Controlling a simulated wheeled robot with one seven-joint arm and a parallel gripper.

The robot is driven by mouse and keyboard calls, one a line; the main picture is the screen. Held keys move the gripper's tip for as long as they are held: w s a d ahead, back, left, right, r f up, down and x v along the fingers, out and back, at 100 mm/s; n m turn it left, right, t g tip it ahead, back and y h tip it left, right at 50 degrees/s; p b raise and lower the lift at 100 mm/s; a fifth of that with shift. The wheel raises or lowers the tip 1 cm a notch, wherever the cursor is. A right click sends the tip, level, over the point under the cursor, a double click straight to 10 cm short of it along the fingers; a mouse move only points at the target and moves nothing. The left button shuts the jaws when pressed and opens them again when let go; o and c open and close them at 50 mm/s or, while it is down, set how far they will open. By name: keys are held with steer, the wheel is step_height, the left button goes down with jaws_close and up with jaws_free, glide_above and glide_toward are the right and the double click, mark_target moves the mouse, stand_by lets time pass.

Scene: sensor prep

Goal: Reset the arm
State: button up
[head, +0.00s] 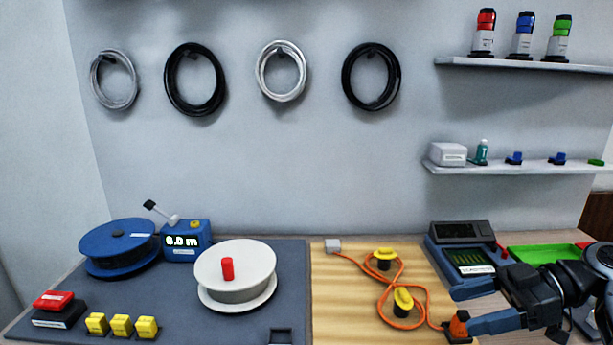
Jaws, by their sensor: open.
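My gripper (474,326) reaches in from the right edge of the head view, low over the right part of the bench. Its jaws are open beside an orange connector (459,325) on a small black base at the wooden board's front right. I cannot tell whether the fingers touch the connector. My arm covers part of the bench at the right.
A blue tester (466,262) and a green tray (545,254) stand behind my arm. On the dark mat (200,320) are a white spool (236,268), a blue spool (117,247), a blue meter (186,241), a red button (54,303) and yellow blocks (122,325). Wall shelves (515,167) hang above.

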steer(key=s+a+f+m+t+h, duration=0.3)
steer(key=s+a+f+m+t, duration=0.25)
steer(key=f, duration=0.45)
steer(key=s+a+f+m+t+h, duration=0.25)
steer(key=s+a+f+m, duration=0.25)
steer(key=a+f+m, duration=0.35)
steer(key=s+d+m+t+h, duration=0.15)
steer(key=s+h, duration=0.25)
steer(key=s, duration=0.6)
steer(key=s+d+m+t+h, duration=0.1)
steer(key=s+d+m+h, duration=0.15)
steer(key=s, duration=0.75)
steer(key=s+d+r+n+t+h, duration=0.2)
steer(key=s+d+r+t, duration=0.15)
steer(key=s+r, duration=0.9)
step_height(320, 180, down, 8)
steer(key=w+b, duration=0.1)
steer(key=b, duration=0.8)
steer(key=shift+w+d+r+g+b, duration=0.15)
steer(key=shift+w+d+g+b, duration=0.15)
steer(key=shift+d+b, duration=0.1)
steer(key=shift+s, duration=0.1)
